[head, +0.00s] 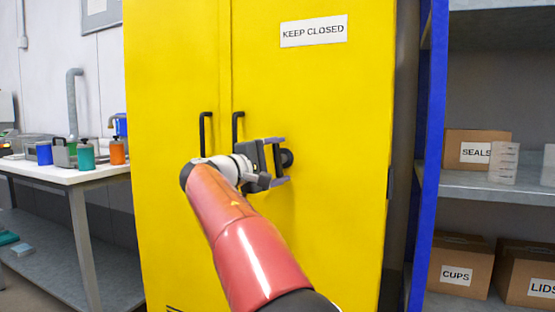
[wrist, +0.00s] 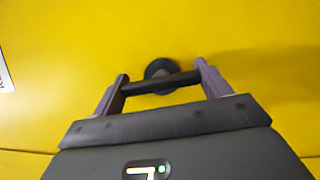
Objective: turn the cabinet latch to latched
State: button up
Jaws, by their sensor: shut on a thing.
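The yellow cabinet (head: 310,90) stands upright in front of me with its doors shut. The bar lies slightly tilted in the wrist view.
Two black door handles (head: 237,128) are just left of my gripper. A "KEEP CLOSED" sign (head: 313,31) is above. A shelf with a blue post (head: 430,150) and boxes stands at right. A white-topped table (head: 75,177) with small containers stands at left.

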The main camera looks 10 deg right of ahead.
jog(key=shift+m+y, duration=0.3)
jog(key=shift+m, duration=0.5)
jog(key=shift+g, duration=0.3)
jog(key=o, duration=1)
jog(key=v, duration=0.7)
jog(key=shift+s+a, duration=0.2)
jog(key=shift+a, duration=0.15)
jog(key=shift+f, duration=0.1)
